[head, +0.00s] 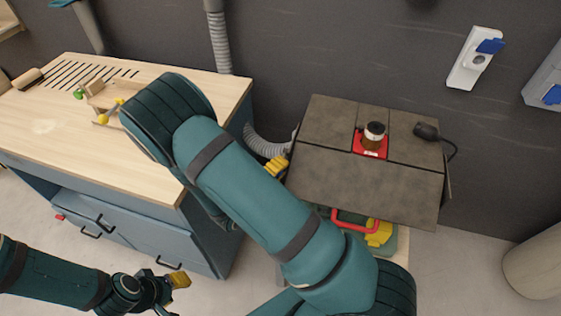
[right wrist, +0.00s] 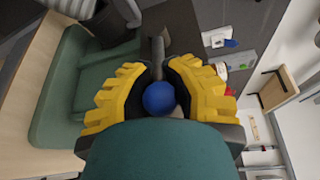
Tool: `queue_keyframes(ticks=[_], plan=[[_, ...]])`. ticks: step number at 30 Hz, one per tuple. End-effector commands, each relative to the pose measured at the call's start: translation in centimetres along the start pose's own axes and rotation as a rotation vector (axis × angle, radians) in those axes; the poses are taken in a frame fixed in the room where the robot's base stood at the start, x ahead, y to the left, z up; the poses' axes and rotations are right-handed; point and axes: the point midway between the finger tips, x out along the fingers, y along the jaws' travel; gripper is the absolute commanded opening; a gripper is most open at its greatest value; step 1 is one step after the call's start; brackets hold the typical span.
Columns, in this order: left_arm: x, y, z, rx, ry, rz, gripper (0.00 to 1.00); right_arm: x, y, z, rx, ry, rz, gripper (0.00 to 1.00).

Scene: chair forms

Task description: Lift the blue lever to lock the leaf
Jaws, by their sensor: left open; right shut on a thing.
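In the right wrist view the blue ball knob of the lever (right wrist: 158,98) sits between the yellow fingers of my right gripper (right wrist: 157,72), with a grey rod running away from it. The gripper is shut on it. In the head view, the yellow fingers of my right gripper (head: 276,163) show at the left side of the grey machine top, and the lever is hidden there. The grey-brown leaf (head: 365,184) is the front panel of that top and looks about level with the rear panels. My left gripper (head: 178,282) is open and empty at lower left, above the floor.
A red plate with a jar (head: 374,133) and a dark computer mouse (head: 427,131) rest on the rear of the top. A red handle (head: 355,220) shows under the leaf. The wooden workbench (head: 40,125) stands left, and a grey hose (head: 264,145) runs behind.

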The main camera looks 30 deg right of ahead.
Motion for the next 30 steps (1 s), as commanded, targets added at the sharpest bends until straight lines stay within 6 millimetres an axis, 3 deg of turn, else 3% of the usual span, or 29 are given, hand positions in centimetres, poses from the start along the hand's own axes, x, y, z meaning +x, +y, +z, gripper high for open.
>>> queue_keyframes(ticks=[8, 9, 12, 13, 23, 30], plan=[[0.0, 0.0, 0.0, -0.001, 0.000, 0.000, 0.43, -0.2, 0.1, 0.2, -0.001, -0.006, 0.004, 0.00], [0.0, 0.0, 0.0, -0.001, 0.000, 0.000, 0.43, -0.2, 0.1, 0.2, -0.001, -0.006, 0.004, 0.17], [0.0, 0.0, 0.0, -0.001, 0.000, 0.000, 0.43, -0.2, 0.1, 0.1, -0.001, -0.005, 0.003, 0.52], [0.0, 0.0, 0.0, -0.001, 0.000, 0.000, 0.43, -0.2, 0.1, 0.1, -0.001, -0.005, 0.003, 0.59], [0.0, 0.0, 0.0, 0.000, 0.001, 0.000, 0.43, -0.2, 0.0, 0.1, -0.001, -0.002, 0.001, 0.59], [0.0, 0.0, 0.0, 0.000, 0.001, 0.000, 0.43, -3.2, 0.0, 0.1, 0.000, -0.006, 0.002, 0.59]])
